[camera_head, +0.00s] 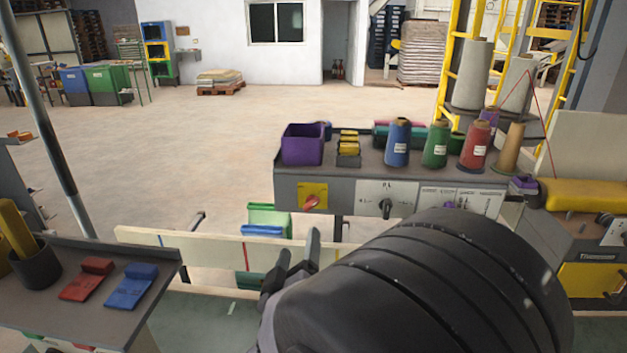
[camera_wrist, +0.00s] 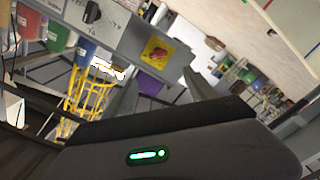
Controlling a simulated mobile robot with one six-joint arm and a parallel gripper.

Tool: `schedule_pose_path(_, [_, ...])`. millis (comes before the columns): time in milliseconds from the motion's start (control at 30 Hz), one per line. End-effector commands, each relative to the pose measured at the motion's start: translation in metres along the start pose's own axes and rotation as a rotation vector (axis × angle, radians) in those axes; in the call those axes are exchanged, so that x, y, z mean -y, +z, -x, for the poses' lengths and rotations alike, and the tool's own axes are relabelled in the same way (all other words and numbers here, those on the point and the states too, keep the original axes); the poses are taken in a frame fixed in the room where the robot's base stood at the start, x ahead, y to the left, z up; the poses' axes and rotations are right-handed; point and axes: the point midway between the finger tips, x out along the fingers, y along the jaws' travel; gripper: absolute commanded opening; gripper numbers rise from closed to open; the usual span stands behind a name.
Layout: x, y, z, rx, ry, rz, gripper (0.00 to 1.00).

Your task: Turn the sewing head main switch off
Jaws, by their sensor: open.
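A red rotary switch (camera_head: 311,202) sits on a yellow plate on the front of the grey thread shelf (camera_head: 284,190). Its handle looks slanted; I cannot read its marking. It also shows in the wrist view (camera_wrist: 157,52), ahead of my fingers. To its right a black rotary knob (camera_head: 386,207) sits on a white plate; it shows at the upper left of the wrist view (camera_wrist: 92,12). My gripper (camera_head: 296,254) is open and empty, below and in front of the red switch and apart from it. My dark arm covers the lower middle of the head view.
Thread cones, among them a blue one (camera_head: 397,142), and a purple bin (camera_head: 303,144) stand on the shelf. A long pale board (camera_head: 180,242) runs below it. A side table (camera_head: 120,312) with red and blue items stands at left. Yellow machinery (camera_head: 590,195) is at right.

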Motion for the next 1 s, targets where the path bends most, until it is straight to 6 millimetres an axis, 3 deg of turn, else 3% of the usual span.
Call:
schedule_pose_path(300, [0.000, 0.003, -0.097, 0.003, 0.003, -0.004, 0.65])
schedule_pose_path(500, [0.000, 0.002, -0.140, 0.001, 0.001, -0.004, 0.65])
schedule_pose_path(700, [0.000, 0.001, -0.155, 0.001, -0.001, -0.003, 0.65])
schedule_pose_path(933, [-0.001, 0.001, -0.155, 0.001, -0.001, -0.003, 0.65])
schedule_pose_path(1000, [-0.001, 0.001, -0.155, 0.001, -0.001, -0.004, 0.52])
